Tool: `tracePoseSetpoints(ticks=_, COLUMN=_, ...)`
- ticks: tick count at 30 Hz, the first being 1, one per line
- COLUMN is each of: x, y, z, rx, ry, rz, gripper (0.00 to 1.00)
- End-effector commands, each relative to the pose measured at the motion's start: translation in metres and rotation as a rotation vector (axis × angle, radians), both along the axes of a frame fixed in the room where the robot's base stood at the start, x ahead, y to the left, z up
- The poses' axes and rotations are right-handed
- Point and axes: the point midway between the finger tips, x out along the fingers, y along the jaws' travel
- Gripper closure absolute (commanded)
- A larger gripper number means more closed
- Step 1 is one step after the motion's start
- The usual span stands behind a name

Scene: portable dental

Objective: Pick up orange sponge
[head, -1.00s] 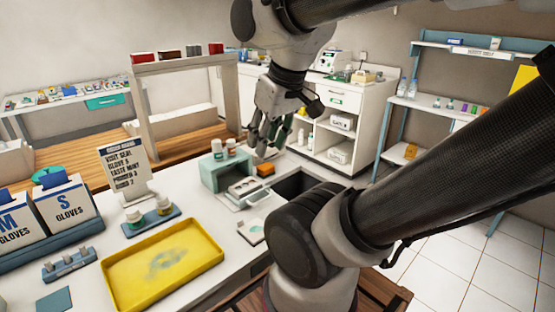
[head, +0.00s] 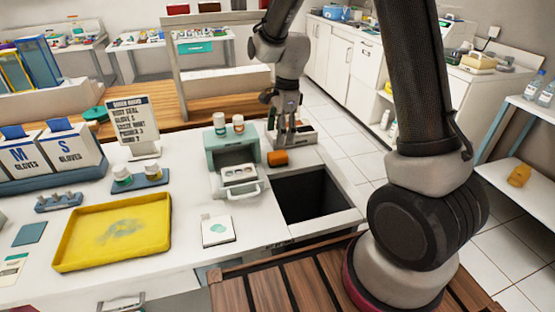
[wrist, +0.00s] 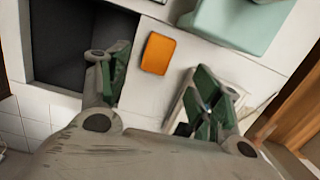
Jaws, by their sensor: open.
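The orange sponge (head: 278,158) lies on the white counter between the dark sink and the small pale-green cabinet. In the wrist view the orange sponge (wrist: 158,53) is a rounded orange block lying ahead of the fingertips, between their lines. My gripper (head: 287,130) is just behind the sponge in the head view, pointing down over the counter. In the wrist view my gripper (wrist: 160,85) is open, with its two green-padded fingers wide apart and nothing between them. The sponge appears apart from both fingers.
The dark sink (head: 341,210) opens right of and in front of the sponge. The pale-green cabinet (head: 228,147) with two bottles on top stands to its left. A white tray (head: 303,133) lies by my gripper. A yellow tray (head: 70,252) sits farther left.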

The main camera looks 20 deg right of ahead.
Motion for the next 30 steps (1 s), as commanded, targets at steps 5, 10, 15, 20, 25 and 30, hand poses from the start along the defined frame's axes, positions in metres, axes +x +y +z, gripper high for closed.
tracePoseSetpoints(ticks=5, x=0.004, y=0.007, z=-0.025, rx=0.000, ry=0.022, rz=-0.055, gripper=0.36)
tracePoseSetpoints(ticks=10, x=0.003, y=0.008, z=-0.046, rx=0.000, ry=0.022, rz=-0.056, gripper=0.36)
tracePoseSetpoints(ticks=15, x=-0.002, y=0.008, z=-0.073, rx=-0.001, ry=0.023, rz=-0.055, gripper=0.36)
tracePoseSetpoints(ticks=20, x=-0.001, y=0.010, z=-0.089, rx=0.000, ry=0.020, rz=-0.054, gripper=0.36)
tracePoseSetpoints(ticks=25, x=-0.001, y=0.011, z=-0.091, rx=0.000, ry=0.019, rz=-0.053, gripper=0.36)
tracePoseSetpoints(ticks=30, x=-0.001, y=0.010, z=-0.091, rx=0.000, ry=0.019, rz=-0.053, gripper=0.52)
